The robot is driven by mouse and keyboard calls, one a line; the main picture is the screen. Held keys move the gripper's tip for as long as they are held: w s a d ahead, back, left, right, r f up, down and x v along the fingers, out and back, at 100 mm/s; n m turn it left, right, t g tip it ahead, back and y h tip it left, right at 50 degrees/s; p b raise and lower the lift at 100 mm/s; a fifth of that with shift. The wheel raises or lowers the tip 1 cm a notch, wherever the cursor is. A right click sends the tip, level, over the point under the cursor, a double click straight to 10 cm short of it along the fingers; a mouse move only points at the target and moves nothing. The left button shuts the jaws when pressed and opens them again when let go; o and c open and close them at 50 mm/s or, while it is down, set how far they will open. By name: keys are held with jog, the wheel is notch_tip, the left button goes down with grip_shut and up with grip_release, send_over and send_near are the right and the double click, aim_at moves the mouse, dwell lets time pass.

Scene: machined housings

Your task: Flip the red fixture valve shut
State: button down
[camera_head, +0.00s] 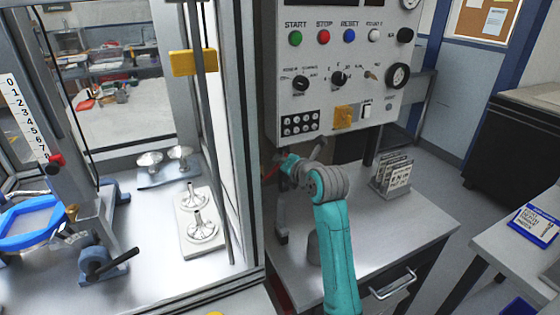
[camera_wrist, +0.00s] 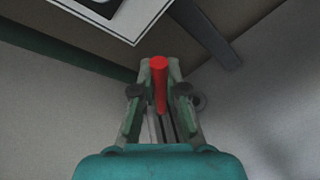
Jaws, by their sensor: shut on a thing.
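The red valve handle (camera_wrist: 160,85) lies between my gripper's two fingers in the wrist view, its rounded end near the fingertips. My gripper (camera_wrist: 160,68) is shut on this handle. In the head view, my gripper (camera_head: 281,165) is just below the control panel, at the left side of the metal bench. A little of the red handle (camera_head: 270,171) shows there beside it. The valve body and the handle's far end are hidden, so I cannot tell the valve's position.
The control panel (camera_head: 285,85) with several buttons and knobs hangs above my gripper. A card rack (camera_head: 392,176) stands on the metal bench (camera_head: 425,215) to the right. A glazed cabinet (camera_head: 226,130) with machined parts is close on the left.

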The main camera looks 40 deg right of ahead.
jog(key=shift+s+d+f+m+t+y, duration=0.15)
jog(key=shift+d+f+m+y, duration=0.3)
jog(key=shift+f+m, duration=0.35)
jog(key=shift+s+d+f+m+t+y, duration=0.15)
jog(key=shift+d+f+m+y, duration=0.4)
jog(key=shift+m, duration=0.35)
jog(key=shift+a, duration=0.1)
jog(key=c, duration=1.2)
grip_release()
jog(key=v, duration=1.2)
jog(key=shift+a+f, duration=0.1)
jog(key=shift+a, duration=0.05)
